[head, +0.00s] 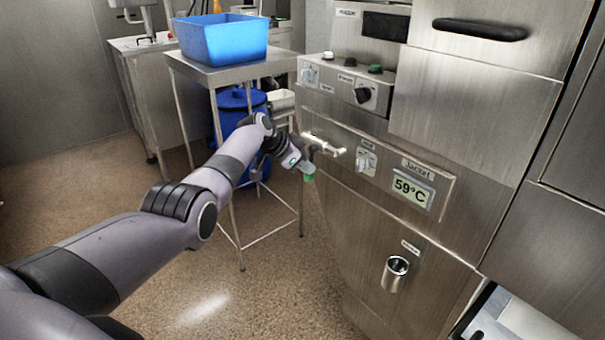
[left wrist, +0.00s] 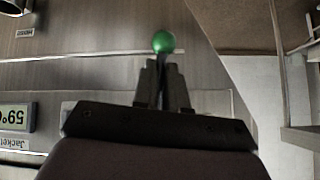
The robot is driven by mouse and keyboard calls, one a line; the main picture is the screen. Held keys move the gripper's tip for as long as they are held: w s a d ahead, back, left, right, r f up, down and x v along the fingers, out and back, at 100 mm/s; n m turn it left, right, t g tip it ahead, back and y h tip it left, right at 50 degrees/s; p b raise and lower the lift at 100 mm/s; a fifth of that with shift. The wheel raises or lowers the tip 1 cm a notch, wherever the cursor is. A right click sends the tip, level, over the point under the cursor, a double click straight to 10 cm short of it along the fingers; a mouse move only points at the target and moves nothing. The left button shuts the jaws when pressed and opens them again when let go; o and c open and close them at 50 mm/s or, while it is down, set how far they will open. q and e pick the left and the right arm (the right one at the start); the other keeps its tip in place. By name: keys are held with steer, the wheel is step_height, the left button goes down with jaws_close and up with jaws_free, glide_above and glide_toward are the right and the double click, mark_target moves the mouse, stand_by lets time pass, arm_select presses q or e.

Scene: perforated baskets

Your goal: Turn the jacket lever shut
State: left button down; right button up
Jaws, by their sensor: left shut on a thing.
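The jacket lever, with a green ball end (head: 309,178), hangs down from a metal valve fitting (head: 325,145) on the steel machine's front. My left gripper (head: 303,167) reaches in from the left and is shut on the lever, just above the ball. In the left wrist view the green ball (left wrist: 163,42) sticks out past the closed fingers (left wrist: 162,78), which hide most of the lever's stem. A jacket display (head: 411,191) right of the valve reads 59°C. My right gripper is not in view.
A control knob (head: 366,161) sits between the valve and the display. A metal spout (head: 395,273) juts out lower on the machine. Left of it stands a steel table with a blue basket (head: 222,38) on top and a blue bin (head: 240,103) behind its legs. Speckled floor lies open at left.

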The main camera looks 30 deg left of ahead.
arm_select(q)
steer(key=shift+d+n+g+h+b, duration=0.35)
steer(key=shift+h+b, duration=0.25)
steer(key=shift+b, duration=0.45)
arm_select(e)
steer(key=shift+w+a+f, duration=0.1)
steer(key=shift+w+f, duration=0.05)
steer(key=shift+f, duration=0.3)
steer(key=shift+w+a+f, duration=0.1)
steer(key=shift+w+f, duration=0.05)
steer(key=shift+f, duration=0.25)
arm_select(q)
steer(key=shift+s, duration=0.1)
steer(key=c, duration=1.2)
jaws_free()
steer(key=shift+o, duration=0.2)
steer(key=p+v, duration=0.3)
steer(key=v, duration=0.4)
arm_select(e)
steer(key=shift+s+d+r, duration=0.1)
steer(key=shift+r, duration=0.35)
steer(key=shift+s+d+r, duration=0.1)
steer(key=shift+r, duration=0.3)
